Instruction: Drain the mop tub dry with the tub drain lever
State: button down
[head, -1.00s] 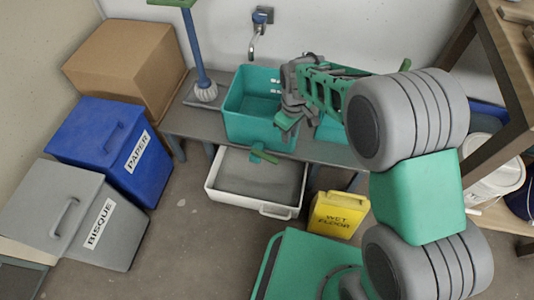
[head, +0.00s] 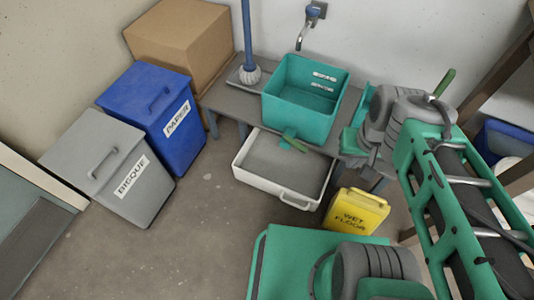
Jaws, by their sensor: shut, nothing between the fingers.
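The teal mop tub (head: 301,112) stands on the grey bench below the wall tap. White marks show on its inner wall; I cannot tell whether any water lies in it. The green tub drain lever (head: 297,145) sticks out from a teal outlet low on the tub's front, slanting down to the right over the tray. My gripper (head: 351,141) is right of the tub and lever, apart from both. It is shut and empty, partly hidden by my wrist.
A white-rimmed tray (head: 263,185) sits under the outlet. A yellow wet-floor sign (head: 356,211) stands right of it. A mop (head: 249,74) stands left of the tub. A blue paper bin (head: 150,118), grey bisque bin (head: 105,168) and cardboard box (head: 180,45) are at left. Floor between is clear.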

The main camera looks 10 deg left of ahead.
aim_at(288, 139)
jog(key=u, duration=0.05)
jog(key=k, duration=0.65)
jog(key=u, duration=2)
jog(key=i, duration=0.5)
jog(key=u, duration=0.1)
